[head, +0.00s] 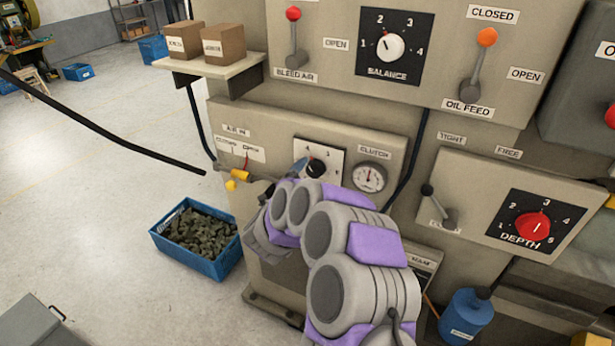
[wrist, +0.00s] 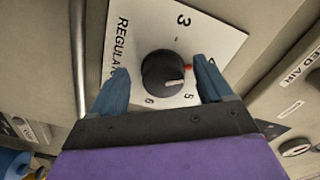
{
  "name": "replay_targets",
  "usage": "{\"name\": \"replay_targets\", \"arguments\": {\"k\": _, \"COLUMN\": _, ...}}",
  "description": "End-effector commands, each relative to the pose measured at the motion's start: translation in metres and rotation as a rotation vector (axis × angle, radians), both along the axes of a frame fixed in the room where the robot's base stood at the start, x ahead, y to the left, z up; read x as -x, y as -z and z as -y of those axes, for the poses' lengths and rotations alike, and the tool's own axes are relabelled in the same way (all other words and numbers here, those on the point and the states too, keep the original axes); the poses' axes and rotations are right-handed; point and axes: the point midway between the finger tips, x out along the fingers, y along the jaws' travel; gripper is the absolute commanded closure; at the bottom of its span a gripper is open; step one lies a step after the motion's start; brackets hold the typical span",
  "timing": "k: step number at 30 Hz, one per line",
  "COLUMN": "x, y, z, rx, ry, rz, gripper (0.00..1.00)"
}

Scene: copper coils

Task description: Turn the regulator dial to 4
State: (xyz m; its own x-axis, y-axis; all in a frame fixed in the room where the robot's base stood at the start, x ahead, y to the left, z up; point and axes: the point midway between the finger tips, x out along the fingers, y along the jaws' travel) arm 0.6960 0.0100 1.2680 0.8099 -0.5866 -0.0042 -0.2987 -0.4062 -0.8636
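The regulator dial is a round black knob (wrist: 163,73) on a white plate (wrist: 215,38) marked REGULATOR. In the wrist view a 3 shows above the knob and a 6 below it; other figures are partly hidden. A white line on the knob points to the right, near a small red mark at its right edge. My gripper (wrist: 161,66) is open, with one blue finger on each side of the knob and gaps showing between. In the head view my gripper (head: 302,168) is at the dial knob (head: 316,168) and partly covers its plate.
A round clutch gauge (head: 369,177) sits right of the dial. A yellow air-in valve handle (head: 240,175) is to the left. The balance dial (head: 389,47) and levers are above, and a red depth dial (head: 532,227) is at right. A blue crate (head: 197,240) stands on the floor.

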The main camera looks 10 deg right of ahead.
Motion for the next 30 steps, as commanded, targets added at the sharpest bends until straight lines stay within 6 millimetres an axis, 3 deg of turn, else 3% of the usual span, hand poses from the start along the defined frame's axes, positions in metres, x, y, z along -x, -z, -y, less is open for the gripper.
{"name": "replay_targets", "arguments": {"k": 11, "x": 0.009, "y": -0.001, "z": -0.006, "rx": -0.002, "ry": 0.0, "rz": 0.002, "gripper": 0.21}}
{"name": "replay_targets", "arguments": {"k": 30, "x": 0.114, "y": -0.001, "z": -0.087, "rx": -0.002, "ry": -0.005, "rz": 0.002, "gripper": 0.21}}
